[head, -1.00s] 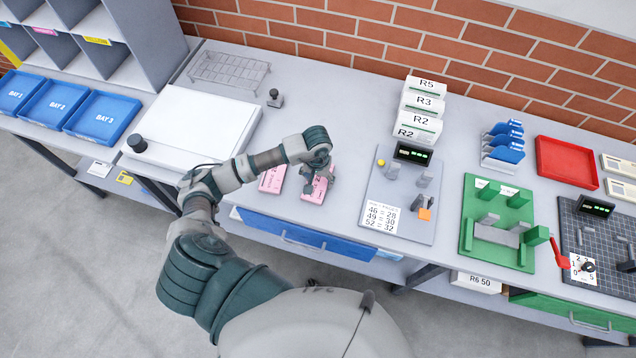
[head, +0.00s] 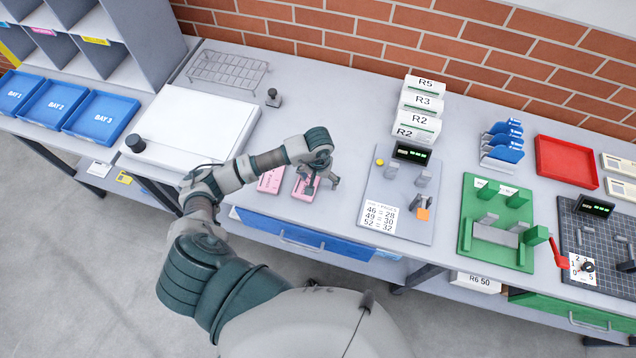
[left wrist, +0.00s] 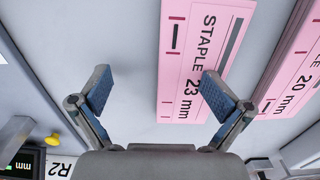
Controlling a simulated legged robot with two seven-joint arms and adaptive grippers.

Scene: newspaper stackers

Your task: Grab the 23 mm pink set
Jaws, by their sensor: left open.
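The 23 mm pink set (head: 303,190) lies flat on the bench, a pink pack whose label reads "STAPLE 23 mm" in the left wrist view (left wrist: 196,50). A second pink set (head: 270,181), marked 20 mm in the left wrist view (left wrist: 295,75), lies to its left in the head view. My left gripper (head: 322,185) is open above the bench, at the right side of the 23 mm set. In the left wrist view its fingers (left wrist: 158,92) are apart; the right finger overlaps the 23 mm set's lower edge and bare bench shows between them. My right gripper is out of view.
A grey board with a display (head: 408,190) lies to the right of the gripper, carrying small blocks and a number card. White R-labelled boxes (head: 418,112) stand behind it. A white slab (head: 205,115) is at the left. Bare bench lies behind the pink sets.

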